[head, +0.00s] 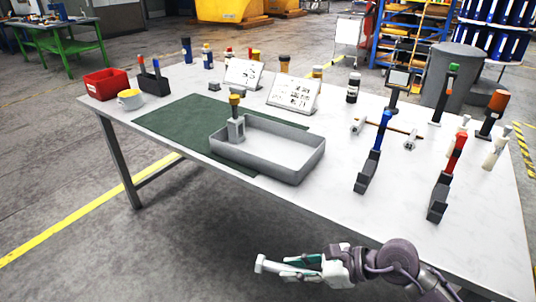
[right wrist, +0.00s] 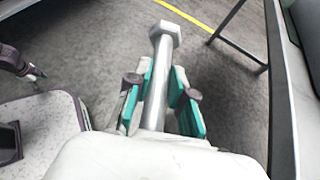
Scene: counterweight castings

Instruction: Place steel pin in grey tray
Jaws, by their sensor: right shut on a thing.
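The steel pin (head: 268,264) is a light grey rod with a wider hexagonal head. My right gripper (head: 305,264) is shut on it in front of the table's near edge, off the tabletop. In the right wrist view the pin (right wrist: 160,72) sits between the green finger pads, its head pointing away from the palm. The grey tray (head: 248,162) is a shallow rectangular box on the table, above and beyond the gripper in the head view. What seems to be my left gripper (right wrist: 36,73) shows small at the left of the right wrist view; its opening is unclear.
A yellow-topped grey object (head: 236,128) stands at the tray's left end. A green mat (head: 180,122) lies under and left of the tray. Blue-handled (head: 376,150) and red-handled (head: 446,175) tools stand in dark holders to the right. Most of the tray floor is bare.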

